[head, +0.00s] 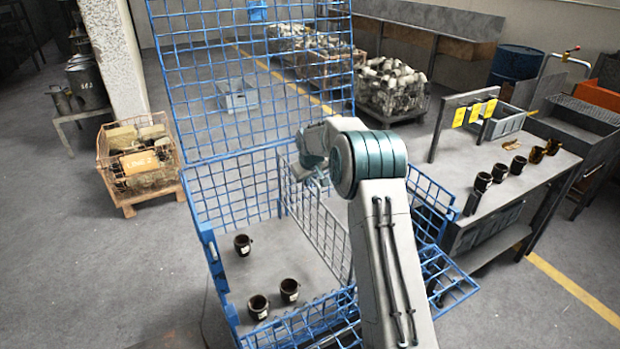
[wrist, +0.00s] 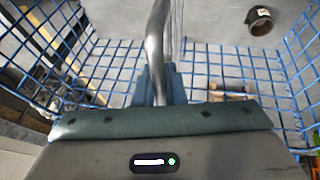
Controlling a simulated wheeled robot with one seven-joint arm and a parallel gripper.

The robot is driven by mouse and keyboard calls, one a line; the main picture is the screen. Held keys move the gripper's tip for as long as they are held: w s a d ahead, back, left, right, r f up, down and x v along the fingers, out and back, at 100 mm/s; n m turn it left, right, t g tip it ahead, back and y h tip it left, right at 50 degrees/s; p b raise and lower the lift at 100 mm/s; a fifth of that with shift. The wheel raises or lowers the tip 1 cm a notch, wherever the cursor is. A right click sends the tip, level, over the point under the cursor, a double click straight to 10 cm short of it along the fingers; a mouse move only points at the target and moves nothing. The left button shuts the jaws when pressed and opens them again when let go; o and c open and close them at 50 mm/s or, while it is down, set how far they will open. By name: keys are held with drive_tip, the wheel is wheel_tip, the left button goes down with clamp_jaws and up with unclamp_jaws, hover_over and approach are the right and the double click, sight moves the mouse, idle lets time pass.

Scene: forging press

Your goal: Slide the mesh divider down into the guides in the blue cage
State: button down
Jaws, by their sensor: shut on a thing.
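The blue cage (head: 208,235) stands in front of me in the head view, its tall blue mesh panel raised at the back. The grey mesh divider (head: 318,222) is upright inside it, running from back to front. Its lower edge is close to the cage floor; I cannot tell whether its ends are in the guides. In the wrist view, my gripper (wrist: 160,86) is shut on the divider's grey top bar (wrist: 156,42). My arm hides the gripper's fingers and part of the divider in the head view.
Several dark mugs (head: 258,306) stand on the cage floor left of the divider; one mug (wrist: 259,20) shows in the wrist view. A workbench (head: 545,170) with more mugs stands right of the cage. A wooden-based crate (head: 128,205) stands at left, with clear floor between.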

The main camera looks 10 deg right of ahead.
sight(310, 199)
drive_tip(key=shift+f+b, duration=2.8)
drive_tip(key=shift+f, duration=1.2)
drive_tip(key=c, duration=1.4)
unclamp_jaws()
drive_tip(key=o, duration=0.5)
drive_tip(key=shift+s+f, duration=0.1)
drive_tip(key=shift+f, duration=0.05)
drive_tip(key=shift+r+p, duration=1.8)
drive_tip(key=shift+r, duration=1.8)
